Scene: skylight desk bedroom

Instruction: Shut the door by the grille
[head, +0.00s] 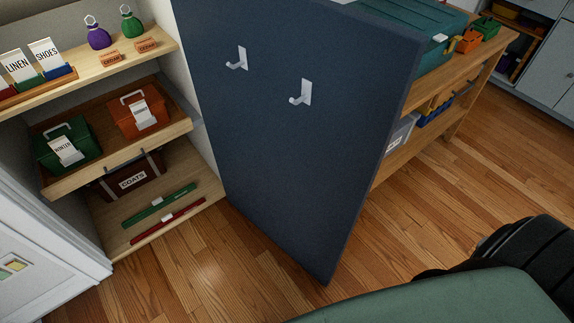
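A dark blue door (290,130) stands open beside a shelved closet, its inner face with two metal hooks toward me. Its free edge swings out over the wood floor, and its hinge side is by the closet's right wall. I see no clear grille on this face; the door's other face is hidden. Neither of my grippers is in view, and nothing of mine is seen touching the door.
The closet's pull-out shelf (122,160) carries a green box (68,143) and an orange box (137,112). A wooden bench (455,80) with bins stands behind the door. A green surface (450,300) and a black shape (530,262) fill the lower right. Floor (230,260) before the closet is clear.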

